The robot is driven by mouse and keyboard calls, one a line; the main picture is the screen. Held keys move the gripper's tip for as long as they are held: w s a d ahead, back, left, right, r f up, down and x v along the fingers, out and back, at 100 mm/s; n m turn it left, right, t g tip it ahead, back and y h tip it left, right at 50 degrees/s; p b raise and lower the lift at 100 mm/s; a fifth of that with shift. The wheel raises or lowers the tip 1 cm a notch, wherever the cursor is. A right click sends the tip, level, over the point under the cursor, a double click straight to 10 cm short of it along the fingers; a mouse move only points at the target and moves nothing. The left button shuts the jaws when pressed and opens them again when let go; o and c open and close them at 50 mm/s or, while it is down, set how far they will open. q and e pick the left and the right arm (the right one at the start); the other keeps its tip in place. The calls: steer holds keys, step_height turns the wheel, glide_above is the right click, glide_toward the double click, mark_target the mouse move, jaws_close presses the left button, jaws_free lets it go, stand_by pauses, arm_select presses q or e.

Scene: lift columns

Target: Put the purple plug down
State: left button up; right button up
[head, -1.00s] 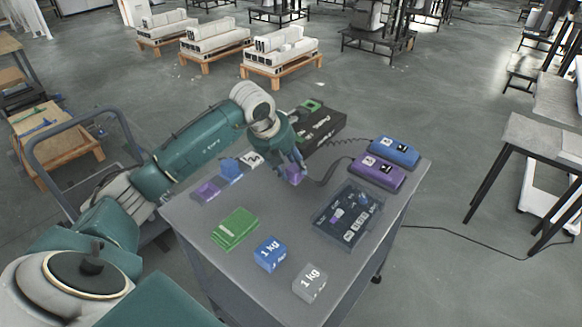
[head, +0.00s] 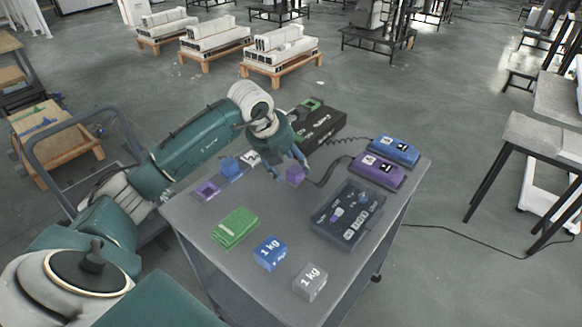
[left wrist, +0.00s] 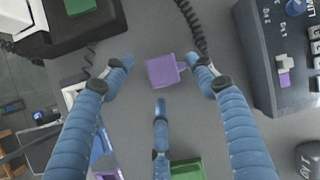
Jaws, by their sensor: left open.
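The purple plug (head: 295,174) is a small purple block on the grey table top, with a dark coiled cable running from it toward the purple box (head: 377,171). In the left wrist view the plug (left wrist: 162,71) lies between the spread fingers, apart from the left finger and close to the right fingertip. My left gripper (head: 288,168) is open around the plug; it also shows in the left wrist view (left wrist: 160,80) with its blue fingers apart. A purple socket frame (head: 207,189) lies at the table's left edge. My right gripper is not in view.
A blue box (head: 394,151) stands behind the purple one. A dark control panel (head: 347,214), a green stack (head: 236,228), a blue weight (head: 270,253) and a grey weight (head: 310,282) stand on the table. A blue plug (head: 230,167) sits at the left.

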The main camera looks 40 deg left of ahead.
arm_select(q)
steer(key=v, duration=1.1)
steer(key=shift+b, duration=0.45)
